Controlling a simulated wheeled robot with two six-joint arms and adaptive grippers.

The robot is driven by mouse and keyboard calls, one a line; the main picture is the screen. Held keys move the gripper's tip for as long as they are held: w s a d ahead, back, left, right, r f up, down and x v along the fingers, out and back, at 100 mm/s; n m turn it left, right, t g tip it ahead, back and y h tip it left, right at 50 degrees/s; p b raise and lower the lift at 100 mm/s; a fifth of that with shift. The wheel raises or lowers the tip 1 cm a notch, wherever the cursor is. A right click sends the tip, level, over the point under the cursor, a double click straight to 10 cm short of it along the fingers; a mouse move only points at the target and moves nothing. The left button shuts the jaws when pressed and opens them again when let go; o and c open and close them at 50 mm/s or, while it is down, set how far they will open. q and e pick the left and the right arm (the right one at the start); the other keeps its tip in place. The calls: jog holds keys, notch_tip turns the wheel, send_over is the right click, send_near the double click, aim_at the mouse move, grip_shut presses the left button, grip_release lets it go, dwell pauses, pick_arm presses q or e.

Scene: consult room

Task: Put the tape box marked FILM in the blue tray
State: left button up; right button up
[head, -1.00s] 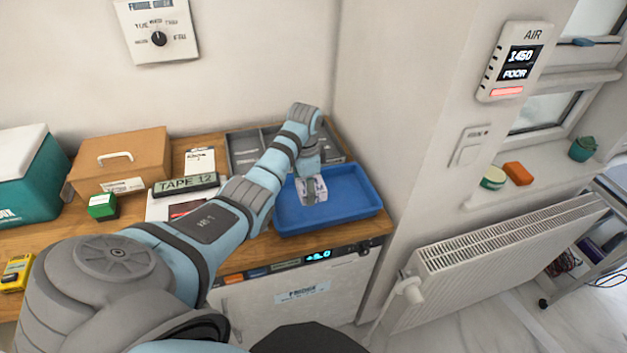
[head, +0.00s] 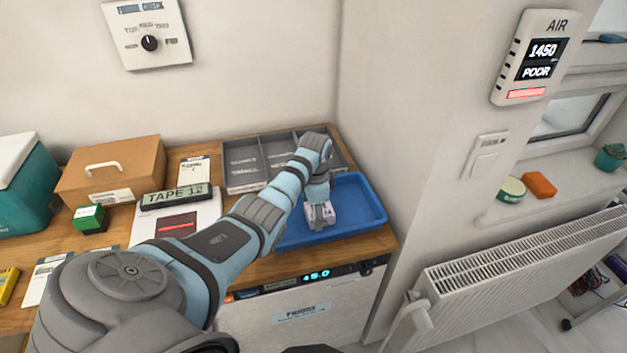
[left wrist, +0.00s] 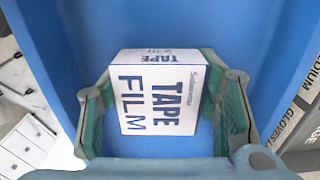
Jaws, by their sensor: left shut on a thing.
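The white tape box (left wrist: 158,98) with blue "TAPE FILM" lettering is between the two fingers of my left gripper (left wrist: 165,115) in the left wrist view. The gripper is shut on it. In the head view the box (head: 320,216) shows pale under the left gripper (head: 320,205), inside the outline of the blue tray (head: 358,200). Blue tray floor (left wrist: 275,50) surrounds the box in the wrist view. I cannot tell whether the box touches the floor. My right gripper is not in view.
A grey divided organiser (head: 243,178) stands behind the tray. A "TAPE 12" display (head: 177,196), a green box (head: 89,219), a cardboard box (head: 112,172) and a teal cooler (head: 25,185) stand to the left. A wall corner and radiator (head: 530,265) lie to the right.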

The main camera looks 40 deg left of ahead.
pick_arm(q)
jog(key=o, duration=1.7)
jog(key=shift+w+f, duration=0.2)
jog(key=shift+w, duration=0.25)
jog(key=shift+c, duration=0.2)
jog(key=shift+s+a+r, duration=0.1)
jog(key=shift+s, duration=0.15)
jog(key=shift+r+p, duration=0.4)
jog(key=shift+r, duration=0.5)
notch_tip(320, 180, up, 12)
jog(key=p, duration=0.1)
jog(key=shift+f, duration=0.2)
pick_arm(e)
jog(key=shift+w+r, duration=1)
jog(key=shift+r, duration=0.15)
pick_arm(q)
jog(key=shift+f, duration=0.1)
